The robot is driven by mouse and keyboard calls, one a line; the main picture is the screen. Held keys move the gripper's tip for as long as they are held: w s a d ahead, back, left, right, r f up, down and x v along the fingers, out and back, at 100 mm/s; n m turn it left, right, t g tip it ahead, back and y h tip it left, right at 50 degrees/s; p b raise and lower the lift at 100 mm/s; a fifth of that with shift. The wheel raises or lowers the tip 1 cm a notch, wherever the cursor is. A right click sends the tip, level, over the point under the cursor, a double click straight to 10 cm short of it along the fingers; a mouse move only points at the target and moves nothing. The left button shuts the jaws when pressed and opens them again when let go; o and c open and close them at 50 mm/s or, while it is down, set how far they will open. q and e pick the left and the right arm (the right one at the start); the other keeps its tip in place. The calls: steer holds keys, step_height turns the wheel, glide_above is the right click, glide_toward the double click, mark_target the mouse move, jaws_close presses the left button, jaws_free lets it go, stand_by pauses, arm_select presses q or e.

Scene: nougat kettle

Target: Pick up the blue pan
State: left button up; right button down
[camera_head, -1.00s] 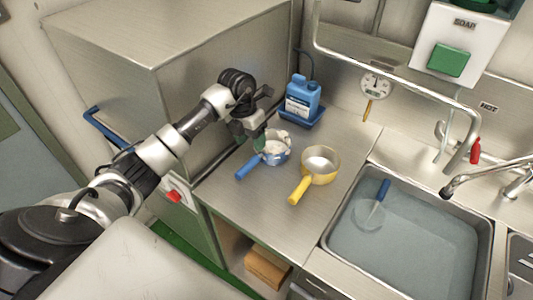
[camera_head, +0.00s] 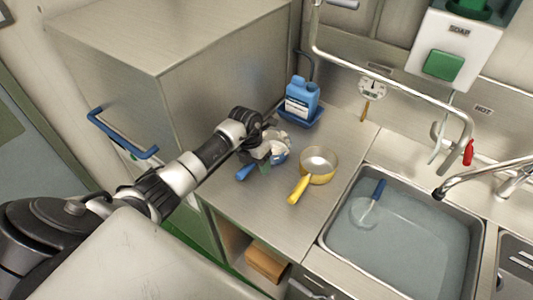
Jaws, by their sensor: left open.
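The blue pan (camera_head: 246,172) sits on the steel counter, its handle pointing to the lower left. Whitish lumps show at the pan's bowl, which my gripper partly hides. My left gripper (camera_head: 272,153) is open over the pan's bowl and the inner end of its handle. I cannot tell whether its fingers touch the pan. My right gripper is not in view.
A yellow-handled pan (camera_head: 318,166) stands close on the right. A blue bottle (camera_head: 300,97) stands in a blue tray (camera_head: 302,119) behind. A steel cabinet (camera_head: 205,95) borders the left; a water-filled sink (camera_head: 410,240) lies to the right.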

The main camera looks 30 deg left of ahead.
arm_select(q)
steer(key=c, duration=1)
steer(key=shift+w, duration=0.1)
jaws_close()
steer(key=shift+r, duration=0.1)
